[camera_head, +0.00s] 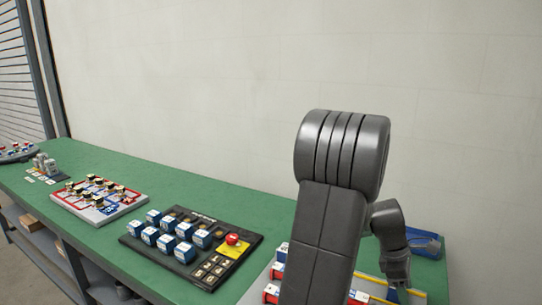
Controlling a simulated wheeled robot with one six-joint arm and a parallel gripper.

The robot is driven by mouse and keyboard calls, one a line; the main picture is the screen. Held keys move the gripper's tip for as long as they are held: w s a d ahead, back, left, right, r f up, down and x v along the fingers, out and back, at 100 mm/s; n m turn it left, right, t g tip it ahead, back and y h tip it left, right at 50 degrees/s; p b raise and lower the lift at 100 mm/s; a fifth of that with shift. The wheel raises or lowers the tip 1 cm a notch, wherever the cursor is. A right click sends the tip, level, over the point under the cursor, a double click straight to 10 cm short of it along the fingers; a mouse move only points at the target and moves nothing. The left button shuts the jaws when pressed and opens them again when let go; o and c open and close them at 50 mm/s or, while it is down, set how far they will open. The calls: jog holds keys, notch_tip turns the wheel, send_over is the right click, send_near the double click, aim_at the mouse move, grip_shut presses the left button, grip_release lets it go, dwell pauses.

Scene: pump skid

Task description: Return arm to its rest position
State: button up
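My dark grey arm rises from the bottom edge right of the middle and bends over at its thick, ribbed elbow. Its far end, with my gripper (398,282), points down at the lower right, above or beside a tray with a yellow edge (376,279). The fingers are small and partly hidden, so I cannot tell whether they are open or shut, or whether they hold anything.
A green bench (168,184) runs along a pale wall. On it are a black panel (212,281) with blue-and-white blocks and a red button (232,239), a red-and-white board (97,216), and a blue holder (426,242) at right.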

jog(key=f, duration=0.7)
jog(key=shift+w+a+f, duration=0.15)
jog(key=shift+a, duration=0.1)
jog(key=shift+w+f, duration=0.15)
jog(key=shift+f, duration=0.1)
jog(key=shift+a+v, duration=0.2)
jog(key=shift+v, duration=1)
jog(key=shift+a+v, duration=0.2)
jog(key=shift+v, duration=1)
jog(key=shift+f, duration=0.2)
